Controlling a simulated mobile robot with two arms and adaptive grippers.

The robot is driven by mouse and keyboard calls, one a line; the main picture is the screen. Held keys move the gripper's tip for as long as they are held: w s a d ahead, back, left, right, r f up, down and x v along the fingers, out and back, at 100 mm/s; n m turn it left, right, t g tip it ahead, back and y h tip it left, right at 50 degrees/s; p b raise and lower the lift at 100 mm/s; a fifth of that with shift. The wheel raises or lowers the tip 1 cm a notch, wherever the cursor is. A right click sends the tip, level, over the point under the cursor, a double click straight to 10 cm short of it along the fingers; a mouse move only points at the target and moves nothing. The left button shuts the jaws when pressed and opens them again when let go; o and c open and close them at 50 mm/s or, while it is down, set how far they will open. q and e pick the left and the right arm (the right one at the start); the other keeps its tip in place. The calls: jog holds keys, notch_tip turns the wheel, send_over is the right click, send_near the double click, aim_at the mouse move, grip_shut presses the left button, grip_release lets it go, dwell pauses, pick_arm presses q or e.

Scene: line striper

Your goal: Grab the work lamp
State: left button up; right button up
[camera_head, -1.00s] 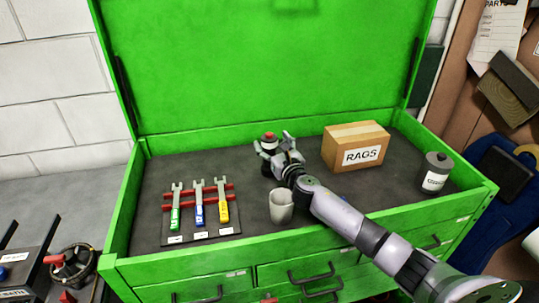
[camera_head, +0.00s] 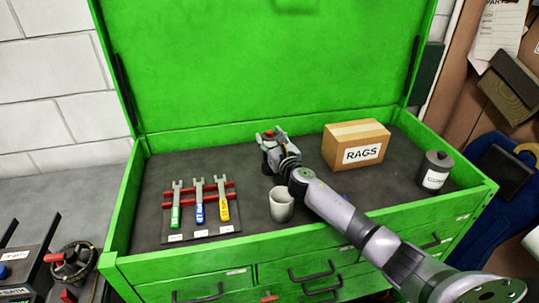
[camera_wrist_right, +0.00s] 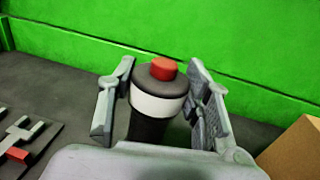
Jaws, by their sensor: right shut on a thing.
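The work lamp (camera_head: 268,136) is a dark cylinder with a white band and a red button on top, standing upright toward the back of the green tool chest's dark top. It also shows in the right wrist view (camera_wrist_right: 160,103). My right gripper (camera_head: 271,142) is shut on the lamp, one finger on each side of it. In the wrist view the gripper (camera_wrist_right: 162,92) frames the lamp, and its lower part is hidden. My left gripper is not in view.
A grey cup (camera_head: 282,205) stands close beside my right forearm. A RAGS box (camera_head: 355,146) and a dark canister (camera_head: 435,172) are to the right. A rack of wrenches (camera_head: 200,205) lies to the left. The green chest's raised lid (camera_head: 260,65) stands behind.

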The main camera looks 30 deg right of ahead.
grip_shut()
jog(key=shift+r, duration=0.15)
dwell(0.4)
